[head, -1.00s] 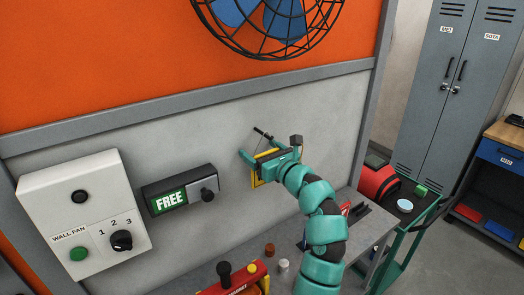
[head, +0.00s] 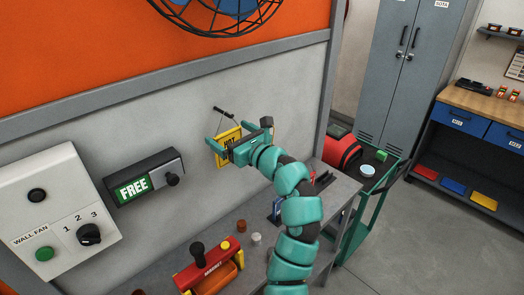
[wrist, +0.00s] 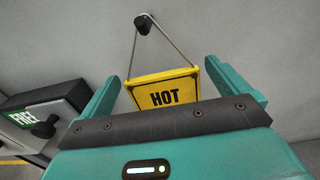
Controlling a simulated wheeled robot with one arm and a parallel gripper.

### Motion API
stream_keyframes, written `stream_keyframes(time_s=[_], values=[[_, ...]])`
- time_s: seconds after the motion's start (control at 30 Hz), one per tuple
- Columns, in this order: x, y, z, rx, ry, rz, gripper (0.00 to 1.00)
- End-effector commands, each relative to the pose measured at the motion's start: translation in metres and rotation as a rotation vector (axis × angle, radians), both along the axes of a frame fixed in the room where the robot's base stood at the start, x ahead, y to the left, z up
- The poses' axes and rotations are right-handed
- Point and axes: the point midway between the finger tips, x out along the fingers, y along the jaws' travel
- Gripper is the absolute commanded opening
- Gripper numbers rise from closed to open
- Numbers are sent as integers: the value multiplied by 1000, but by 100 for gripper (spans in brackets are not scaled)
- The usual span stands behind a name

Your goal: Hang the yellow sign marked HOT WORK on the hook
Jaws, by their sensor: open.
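The yellow sign (wrist: 164,93) hangs by a cord looped over the dark hook (wrist: 143,21) on the grey wall. The word HOT shows on it; its lower part is hidden behind my gripper's body. In the head view the sign (head: 228,144) is partly covered by my gripper, and the hook (head: 224,110) shows above it. My gripper (wrist: 162,76) is open, with one finger on each side of the sign. The left finger is apart from the sign; the right one is close to its edge, and I cannot tell whether it touches.
A FREE indicator box (head: 145,179) and a wall fan switch box (head: 45,215) are on the wall to the left. A bench (head: 215,232) below carries a red magnet tool (head: 207,268) and small cups. A green cart (head: 375,190) stands to the right.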

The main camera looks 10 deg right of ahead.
Motion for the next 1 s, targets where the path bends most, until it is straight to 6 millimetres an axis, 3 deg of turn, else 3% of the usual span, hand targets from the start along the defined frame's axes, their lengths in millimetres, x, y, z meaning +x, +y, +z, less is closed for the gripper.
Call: stream_keyframes(time_s=[0.6, 1.0], values=[[-91, -68, 2, 3, 2, -4, 100], [-107, -79, 2, -1, 7, 1, 100]])
